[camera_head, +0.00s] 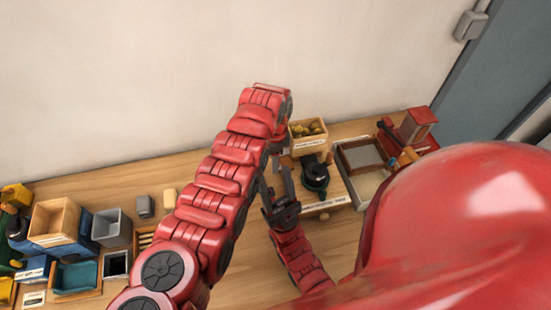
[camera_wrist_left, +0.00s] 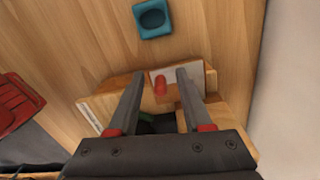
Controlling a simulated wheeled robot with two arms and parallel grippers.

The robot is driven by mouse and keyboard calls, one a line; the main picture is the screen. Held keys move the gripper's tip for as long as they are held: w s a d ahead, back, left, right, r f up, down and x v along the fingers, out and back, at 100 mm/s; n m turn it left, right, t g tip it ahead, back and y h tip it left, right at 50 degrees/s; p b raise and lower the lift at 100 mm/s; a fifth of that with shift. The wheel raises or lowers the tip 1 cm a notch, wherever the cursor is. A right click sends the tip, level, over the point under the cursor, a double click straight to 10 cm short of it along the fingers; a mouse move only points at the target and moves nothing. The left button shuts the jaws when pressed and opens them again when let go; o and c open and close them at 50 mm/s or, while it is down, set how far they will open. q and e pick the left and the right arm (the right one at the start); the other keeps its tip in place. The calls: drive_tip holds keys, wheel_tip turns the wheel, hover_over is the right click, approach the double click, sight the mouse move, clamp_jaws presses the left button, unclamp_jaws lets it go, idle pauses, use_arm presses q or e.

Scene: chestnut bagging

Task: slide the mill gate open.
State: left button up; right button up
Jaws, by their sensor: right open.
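In the left wrist view a short red knob (camera_wrist_left: 160,86) stands by a pale plate (camera_wrist_left: 190,77) on a wooden block, which looks like the mill gate. My left gripper (camera_wrist_left: 157,75) is open, with one finger on each side of the knob; whether they touch it I cannot tell. In the head view the mill (camera_head: 315,175), a dark round part on a wooden base, stands right of my left arm, and its gate cannot be made out. My right gripper (camera_head: 277,182) is open and empty just left of the mill.
A box of chestnuts (camera_head: 308,134) stands behind the mill, and a framed tray (camera_head: 362,156) to its right. A teal holder (camera_wrist_left: 153,18) lies beyond the block. Several bins, including a wooden one (camera_head: 54,222), crowd the left.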

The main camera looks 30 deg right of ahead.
use_arm(q)
drive_tip(key=shift+s+d+r, duration=0.1)
drive_tip(key=shift+d, duration=0.05)
drive_tip(key=shift+r+p, duration=0.3)
drive_tip(key=shift+r, duration=0.05)
wheel_tip(320, 180, up, 5)
drive_tip(key=p, duration=0.2)
drive_tip(key=shift+r+p, duration=0.2)
drive_tip(key=shift+p, duration=0.2)
wheel_tip(320, 180, up, 11)
drive_tip(key=shift+b, duration=0.3)
